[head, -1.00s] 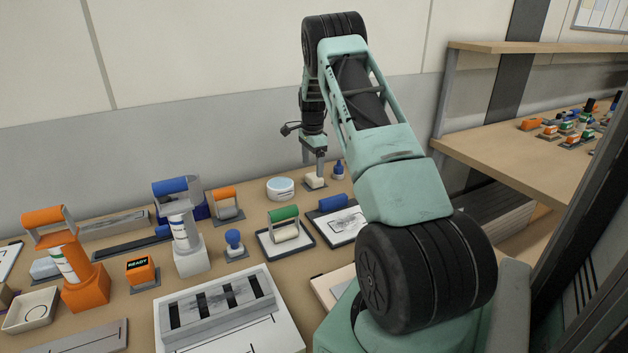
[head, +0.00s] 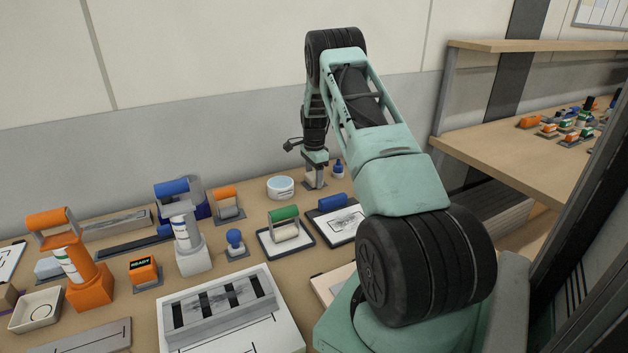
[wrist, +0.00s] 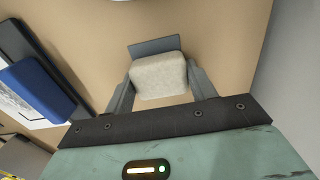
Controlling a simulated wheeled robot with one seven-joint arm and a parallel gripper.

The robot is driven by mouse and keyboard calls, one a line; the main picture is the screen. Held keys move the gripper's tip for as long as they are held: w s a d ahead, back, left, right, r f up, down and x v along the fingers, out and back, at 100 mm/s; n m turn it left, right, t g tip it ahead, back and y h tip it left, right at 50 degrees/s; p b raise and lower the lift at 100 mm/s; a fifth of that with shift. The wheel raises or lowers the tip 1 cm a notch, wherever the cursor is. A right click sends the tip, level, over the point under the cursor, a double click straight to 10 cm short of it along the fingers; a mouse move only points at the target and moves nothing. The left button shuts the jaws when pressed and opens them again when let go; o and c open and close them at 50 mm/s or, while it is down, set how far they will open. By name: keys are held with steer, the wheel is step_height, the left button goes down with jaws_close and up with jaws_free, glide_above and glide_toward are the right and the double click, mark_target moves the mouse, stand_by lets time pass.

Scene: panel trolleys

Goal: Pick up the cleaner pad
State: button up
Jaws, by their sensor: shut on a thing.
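The cleaner pad (wrist: 159,77) is a small cream, rounded block, seen between my gripper's two fingers in the wrist view. A flat grey piece (wrist: 154,46) shows just beyond it. My gripper (wrist: 160,88) is shut on the pad, with one finger at each side. In the head view my gripper (head: 315,178) is low over the back of the table, and the pad is mostly hidden by it. I cannot tell whether the pad is clear of the table.
The wall is close behind.

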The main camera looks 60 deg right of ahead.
mark_target(314, 175)
steer(key=shift+r, duration=0.1)
step_height(314, 175, up, 9)
steer(key=shift+r+b, duration=0.1)
steer(key=shift+b, duration=0.85)
steer(key=shift+r, duration=0.3)
steer(key=shift+o, duration=1.3)
steer(key=shift+c, duration=0.4)
